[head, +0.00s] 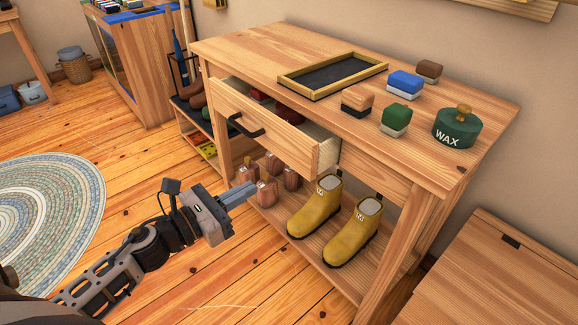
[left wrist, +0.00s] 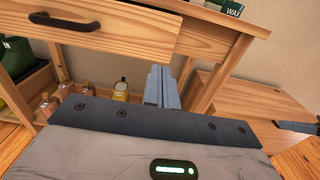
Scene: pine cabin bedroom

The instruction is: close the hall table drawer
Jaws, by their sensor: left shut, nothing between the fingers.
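The hall table (head: 440,100) is a pine table with a lower shelf. Its drawer (head: 265,133) is pulled partly out at the front, with a dark handle (head: 246,127) and some reddish things inside. In the left wrist view the drawer front (left wrist: 120,27) crosses the upper left, its handle (left wrist: 64,22) near the left edge. My left gripper (head: 250,190) is shut and empty, in front of the table and below the drawer, apart from it. In the left wrist view its fingers (left wrist: 162,88) are together. My right gripper is not seen in the head view.
On the tabletop are a dark tray (head: 333,76), several brushes and a green wax tin (head: 456,128). Yellow boots (head: 336,219) and wooden shoe forms (head: 268,180) stand on the lower shelf. A wooden chest (head: 500,270) is at right.

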